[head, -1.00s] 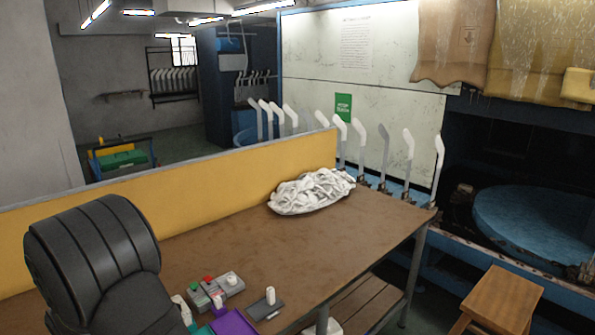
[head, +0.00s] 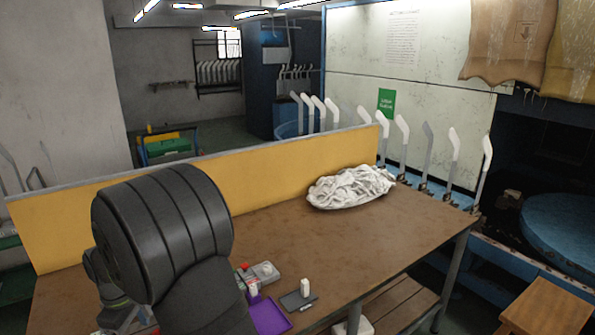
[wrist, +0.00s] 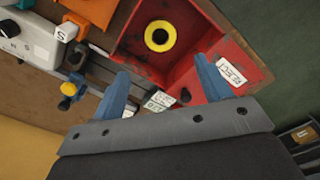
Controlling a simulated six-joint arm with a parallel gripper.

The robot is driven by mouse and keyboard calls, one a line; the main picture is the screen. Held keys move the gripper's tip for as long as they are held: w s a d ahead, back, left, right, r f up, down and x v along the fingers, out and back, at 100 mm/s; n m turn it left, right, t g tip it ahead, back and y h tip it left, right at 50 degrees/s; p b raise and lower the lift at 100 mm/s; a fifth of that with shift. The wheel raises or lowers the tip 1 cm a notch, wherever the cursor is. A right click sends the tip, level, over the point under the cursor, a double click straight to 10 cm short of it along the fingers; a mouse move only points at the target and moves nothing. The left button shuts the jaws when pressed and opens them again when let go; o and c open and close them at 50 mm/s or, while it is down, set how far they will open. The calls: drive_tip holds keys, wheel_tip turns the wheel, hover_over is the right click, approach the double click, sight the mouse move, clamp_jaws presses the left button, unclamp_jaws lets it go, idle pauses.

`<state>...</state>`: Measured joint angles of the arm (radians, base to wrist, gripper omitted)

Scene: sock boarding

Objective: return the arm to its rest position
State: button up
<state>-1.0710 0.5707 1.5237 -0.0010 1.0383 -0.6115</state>
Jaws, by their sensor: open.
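My gripper (wrist: 163,88) shows in the wrist view with its two blue fingers spread apart and nothing between them. It is above a red tray (wrist: 208,45) that holds a yellow ring (wrist: 160,24). I cannot tell whether the fingers touch the tray. In the head view my dark ribbed arm fills the lower left, and it hides the gripper and part of the table.
A brown table (head: 345,240) carries a pile of white socks (head: 350,187), a purple tray (head: 268,316) and a grey block (head: 298,300). A yellow partition (head: 270,175) runs along its back. White leg forms (head: 402,135) stand behind. The table's middle is clear.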

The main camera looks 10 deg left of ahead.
wheel_tip(320, 180, down, 12)
drive_tip(key=shift+r, duration=0.15)
wheel_tip(320, 180, up, 4)
drive_tip(key=shift+f, duration=0.1)
drive_tip(key=w+d+r, duration=0.5)
drive_tip(key=d+r, duration=0.2)
drive_tip(key=d, duration=0.3)
drive_tip(key=w+d, duration=0.6)
drive_tip(key=d, duration=0.3)
drive_tip(key=w+d, duration=0.6)
drive_tip(key=d, duration=0.4)
drive_tip(key=shift+n, duration=0.4)
drive_tip(key=a+f, duration=0.2)
drive_tip(key=a, duration=0.1)
drive_tip(key=a+f, duration=0.2)
drive_tip(key=a, duration=0.1)
drive_tip(key=s+a+f, duration=0.1)
drive_tip(key=a, duration=0.3)
drive_tip(key=shift+f, duration=0.4)
drive_tip(key=shift+s+a+f, duration=0.1)
drive_tip(key=shift+a+f, duration=0.2)
drive_tip(key=shift+a, duration=0.2)
drive_tip(key=o, duration=0.6)
